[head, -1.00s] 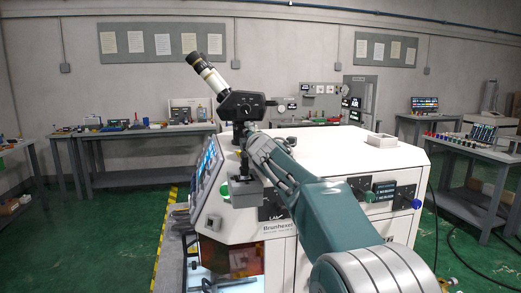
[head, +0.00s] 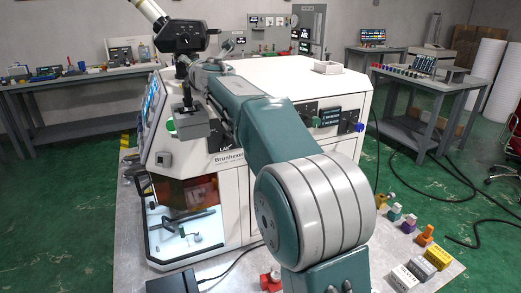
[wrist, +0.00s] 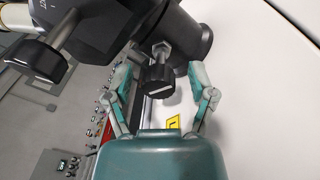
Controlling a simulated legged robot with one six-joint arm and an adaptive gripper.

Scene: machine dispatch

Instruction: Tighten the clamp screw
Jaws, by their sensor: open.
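The clamp screw (wrist: 158,76) appears in the wrist view as a black knob on a metal shank, sticking out from the black microscope body (wrist: 120,25). My gripper (wrist: 163,66) is open, with one teal-and-grey finger on each side of the knob. The fingers look apart from the knob, though how deep it sits between them is hard to tell. In the head view the microscope (head: 182,38) stands above the white machine (head: 280,82), and my arm reaches toward it. The knob cannot be made out there, and my fingers are mostly hidden behind my arm.
A second black knob (wrist: 52,68) shows at the left of the wrist view. Small coloured parts (head: 424,236) and boxes lie on the bench at the right front. Cables run over the green floor.

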